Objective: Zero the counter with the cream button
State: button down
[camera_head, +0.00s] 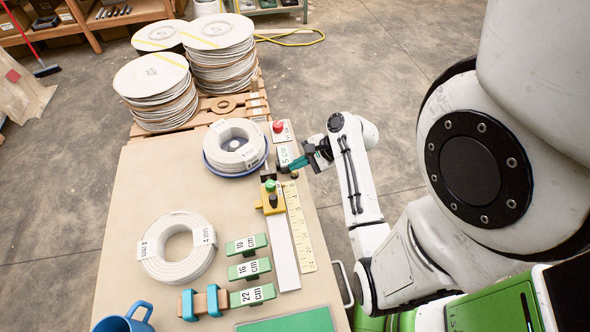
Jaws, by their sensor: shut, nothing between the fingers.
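My gripper (298,163) is at the right edge of the bench, its teal fingertips shut and empty, pointing left. A small light plate with a red knob (278,126) sits just behind, at the bench's far right corner.
A wire coil sits on a blue-rimmed turntable (207,168) left of my gripper. A yellow clamp (271,206) sits on a rail beside a yellow ruler (299,230). Another coil (154,262), green length blocks (249,269) and a blue mug (138,312) stand nearer. Stacked reels (158,90) stand behind.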

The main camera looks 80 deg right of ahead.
jog(key=shift+d+r+p, duration=0.1)
jog(key=shift+r+p, duration=0.35)
jog(key=shift+p, duration=1.05)
notch_tip(320, 180, up, 3)
jog(key=p, duration=0.3)
